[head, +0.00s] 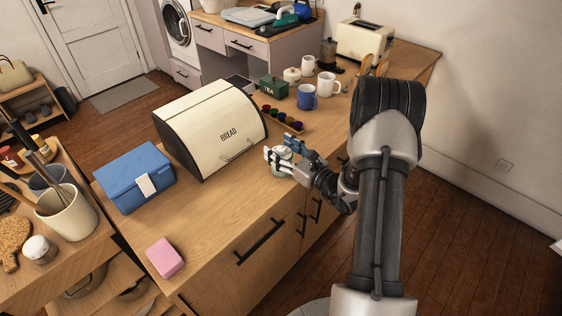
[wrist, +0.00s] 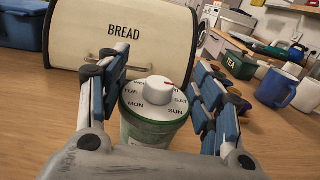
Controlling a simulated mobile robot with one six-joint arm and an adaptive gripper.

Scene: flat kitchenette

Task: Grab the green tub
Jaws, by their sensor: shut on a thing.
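The green tub (wrist: 152,132) has a pale lid with a white dial and day names around its edge. It stands upright between the blue-padded fingers of my gripper (wrist: 163,75) in the wrist view, one finger on each side. My gripper (head: 284,150) is shut on it near the counter's front edge, in front of the bread bin. In the head view the tub (head: 280,173) is partly hidden by the fingers. I cannot tell whether its base touches the counter.
The cream bread bin (head: 212,128) stands behind and left of my gripper. A blue box (head: 134,178) and a pink block (head: 165,258) are further left. Small dark-tray pots (head: 283,118), a blue mug (head: 307,97) and a white mug (head: 328,84) stand behind.

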